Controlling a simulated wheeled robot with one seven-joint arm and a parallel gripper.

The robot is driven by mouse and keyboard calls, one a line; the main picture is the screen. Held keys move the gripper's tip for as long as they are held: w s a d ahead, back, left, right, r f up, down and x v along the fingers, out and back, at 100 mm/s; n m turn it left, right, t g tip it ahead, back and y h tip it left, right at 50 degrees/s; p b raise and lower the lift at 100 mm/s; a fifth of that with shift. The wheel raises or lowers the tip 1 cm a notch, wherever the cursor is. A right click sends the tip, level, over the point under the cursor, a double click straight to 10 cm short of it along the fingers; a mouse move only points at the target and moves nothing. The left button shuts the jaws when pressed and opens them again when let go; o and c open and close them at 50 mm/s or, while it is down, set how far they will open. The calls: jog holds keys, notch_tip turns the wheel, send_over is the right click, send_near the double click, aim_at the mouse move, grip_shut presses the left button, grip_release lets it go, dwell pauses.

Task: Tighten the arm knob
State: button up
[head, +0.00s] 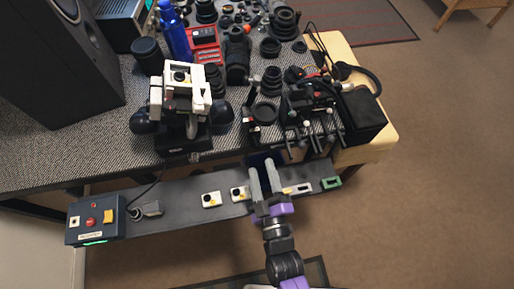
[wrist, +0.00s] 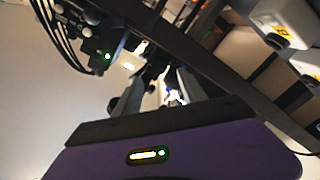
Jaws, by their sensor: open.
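My gripper (head: 262,165) is open, with its two grey fingers apart and pointing away from me over the narrow grey shelf (head: 172,200) at the table's front edge. No object is visibly held. A black clamp stand (head: 312,102) with several rods and pale-tipped ends stands on the table, up and to the right of the fingers. I cannot tell which part is the arm knob; it is small or hidden here.
A black-and-white mounted device (head: 182,92) stands left on the table (head: 70,155). Small white boxes (head: 211,199) and a green-framed block (head: 331,183) lie on the shelf. A control box (head: 95,218) is at its left end. Lenses crowd the table's back.

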aim_at(257, 149)
jog(key=x, duration=0.6)
jog(key=shift+w, duration=0.35)
jog(key=shift+c, duration=0.2)
grip_shut()
